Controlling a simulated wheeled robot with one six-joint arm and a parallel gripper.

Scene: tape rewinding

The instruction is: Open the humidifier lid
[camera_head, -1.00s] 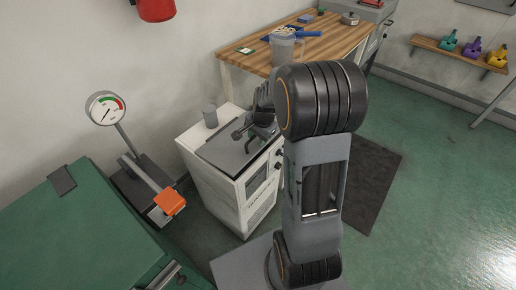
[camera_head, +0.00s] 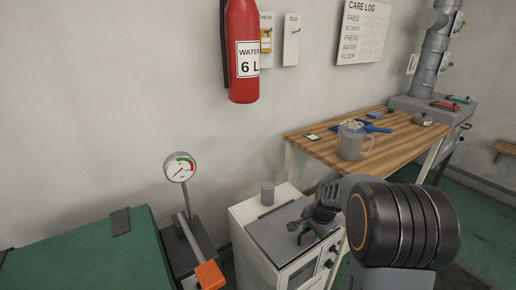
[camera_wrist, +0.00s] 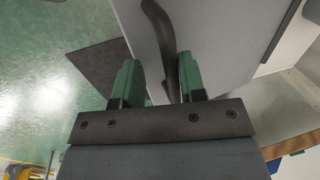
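The humidifier (camera_head: 252,268) is a white cabinet with a grey lid (camera_head: 268,238) on top, lying flat and closed. A dark handle sits on the lid; in the wrist view this curved handle (camera_wrist: 163,28) runs between the two green fingers of my gripper (camera_wrist: 158,66). The fingers are apart, with a gap left of the handle; the right finger is close to it, and I cannot tell whether they touch. The lid also shows behind the handle in the wrist view (camera_wrist: 225,40). In the head view my gripper (camera_head: 308,224) is over the lid, partly hidden by my wrist.
A grey cylinder (camera_head: 267,193) stands behind the lid. A gauge (camera_head: 180,168) and orange-ended lever (camera_head: 209,275) are left of the cabinet, beside a green bench (camera_head: 85,255). A wooden table (camera_head: 318,150) with a jug (camera_head: 352,143) stands behind right.

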